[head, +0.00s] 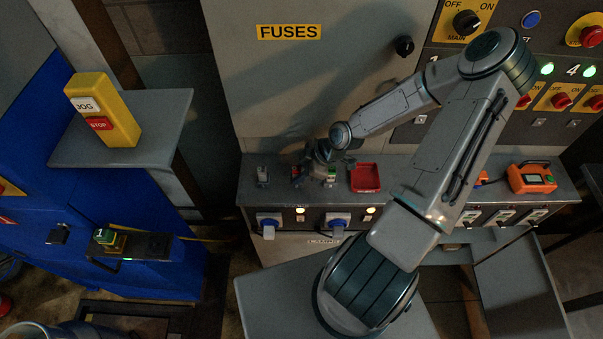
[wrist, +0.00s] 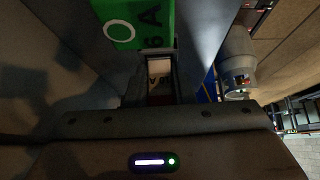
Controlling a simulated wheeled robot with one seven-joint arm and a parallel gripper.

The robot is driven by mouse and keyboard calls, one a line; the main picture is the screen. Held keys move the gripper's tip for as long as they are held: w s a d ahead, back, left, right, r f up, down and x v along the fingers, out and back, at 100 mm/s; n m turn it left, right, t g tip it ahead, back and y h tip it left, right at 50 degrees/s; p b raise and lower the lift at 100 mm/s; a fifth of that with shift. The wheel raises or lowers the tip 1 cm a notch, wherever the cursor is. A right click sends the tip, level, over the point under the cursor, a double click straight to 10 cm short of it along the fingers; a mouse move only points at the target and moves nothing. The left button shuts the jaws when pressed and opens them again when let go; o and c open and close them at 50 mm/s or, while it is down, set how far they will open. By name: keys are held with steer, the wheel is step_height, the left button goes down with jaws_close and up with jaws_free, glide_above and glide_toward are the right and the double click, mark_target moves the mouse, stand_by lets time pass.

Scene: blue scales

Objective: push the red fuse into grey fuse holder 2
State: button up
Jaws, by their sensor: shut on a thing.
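My gripper (head: 322,172) is low over the grey shelf below the FUSES sign. In the head view, a small green and white patch (head: 332,171) shows at the gripper. A small red patch (head: 297,170) shows just left of the gripper; I cannot tell whether it is the red fuse. A small grey holder (head: 263,176) stands further left on the shelf. My gripper hides whatever is under it, and I cannot read any holder number.
A red tray (head: 365,167) is just right of my gripper on the shelf (head: 395,172). An orange device (head: 531,178) stands at the shelf's right. The cabinet (head: 290,85) rises behind. Blue sockets (head: 338,221) are on the front face below.

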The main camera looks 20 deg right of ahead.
steer(key=shift+s+f, duration=0.7)
steer(key=shift+f, duration=0.1)
steer(key=o, duration=1)
steer(key=shift+f, duration=0.1)
steer(key=shift+w+d+r+g, duration=0.15)
steer(key=shift+w+r+g, duration=0.1)
steer(key=shift+r+g, duration=0.1)
steer(key=d+r, duration=0.1)
steer(key=w+d+r, duration=0.1)
steer(key=shift+w+r, duration=0.25)
steer(key=shift+r, duration=0.05)
steer(key=s+a+v, duration=0.1)
steer(key=v, duration=1)
steer(key=shift+s+r+t+p, duration=0.3)
steer(key=shift+r+t+p, duration=0.1)
steer(key=shift+t, duration=0.05)
